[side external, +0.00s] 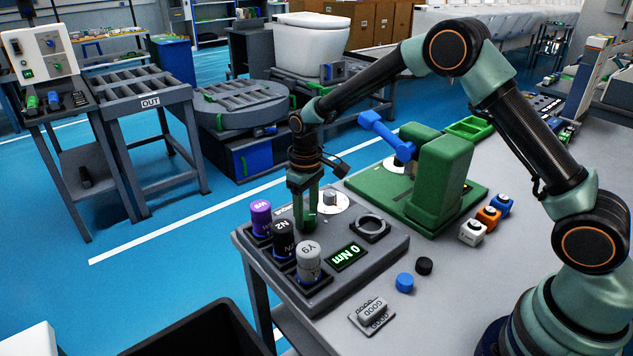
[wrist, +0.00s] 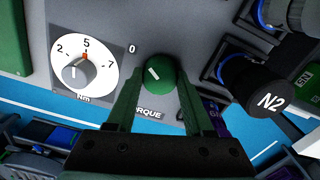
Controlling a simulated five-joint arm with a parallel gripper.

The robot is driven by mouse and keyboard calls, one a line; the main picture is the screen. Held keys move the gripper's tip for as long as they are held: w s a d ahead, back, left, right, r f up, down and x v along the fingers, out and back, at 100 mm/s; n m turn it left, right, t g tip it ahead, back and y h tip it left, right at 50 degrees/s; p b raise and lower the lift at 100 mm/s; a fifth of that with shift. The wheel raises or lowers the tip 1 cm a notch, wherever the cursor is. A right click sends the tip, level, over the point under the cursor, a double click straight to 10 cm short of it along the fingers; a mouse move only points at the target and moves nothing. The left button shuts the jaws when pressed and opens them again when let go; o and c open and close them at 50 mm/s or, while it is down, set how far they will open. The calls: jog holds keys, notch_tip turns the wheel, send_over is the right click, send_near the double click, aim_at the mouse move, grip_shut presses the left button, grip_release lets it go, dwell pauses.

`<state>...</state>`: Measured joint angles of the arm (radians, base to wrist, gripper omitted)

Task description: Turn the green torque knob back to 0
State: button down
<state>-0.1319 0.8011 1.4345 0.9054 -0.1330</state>
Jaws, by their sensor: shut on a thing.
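The round green torque knob (wrist: 161,75) sits between my two green fingertips in the wrist view, on the grey panel (wrist: 195,30). My gripper (wrist: 160,82) is shut on the knob's sides. A short white mark on the knob slants toward its upper left, roughly toward the printed 0 (wrist: 131,48). The word TORQUE is partly covered by a finger. In the side view my gripper (side external: 305,222) points down at the panel (side external: 385,251), and the knob cannot be told apart from the green fingers.
A white dial (wrist: 83,64) with a grey knob and numbers 2, 5 and 7 is beside the green knob. Purple (side external: 261,219), black (side external: 283,241) and grey (side external: 308,262) cylinders stand in a row close to my gripper. A green fixture (side external: 440,180) stands behind.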

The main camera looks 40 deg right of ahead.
aim_at(307, 215)
jog(key=n, duration=0.5)
jog(key=shift+n, duration=0.4)
dwell(0.4)
jog(key=shift+c, duration=1.4)
grip_release()
notch_tip(307, 215, up, 12)
jog(key=shift+r, duration=0.1)
